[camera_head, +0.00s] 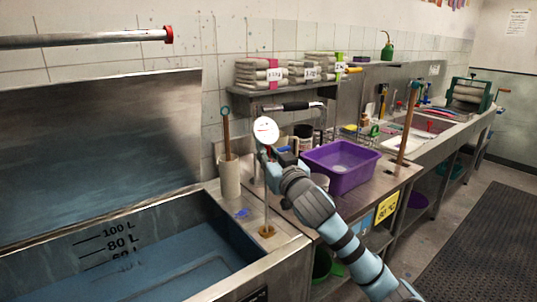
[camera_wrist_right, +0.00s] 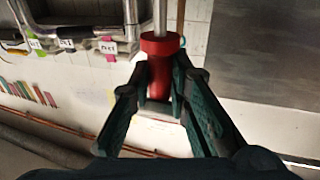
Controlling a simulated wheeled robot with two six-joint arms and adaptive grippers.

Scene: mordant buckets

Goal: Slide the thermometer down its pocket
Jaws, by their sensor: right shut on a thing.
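The thermometer has a round white dial (camera_head: 265,130) with a red mark, and a thin metal stem (camera_head: 267,205) below it. It stands about upright. My right gripper (camera_head: 266,157) is shut on it just under the dial. In the right wrist view, my fingers (camera_wrist_right: 160,88) close around a red collar (camera_wrist_right: 159,47) with the metal stem (camera_wrist_right: 160,14) running out of it. The stem's lower end meets a brass-coloured pocket mouth (camera_head: 267,231) on the steel ledge beside the tank. I cannot tell how deep it sits. My left gripper is out of view.
A blue-filled tank (camera_head: 150,265) with litre marks is at left. A pale cylinder (camera_head: 229,180) holding a wooden-handled tool stands just left of the stem. A purple tub (camera_head: 342,175) sits right of the gripper. A shelf (camera_head: 262,93) with folded bundles hangs behind.

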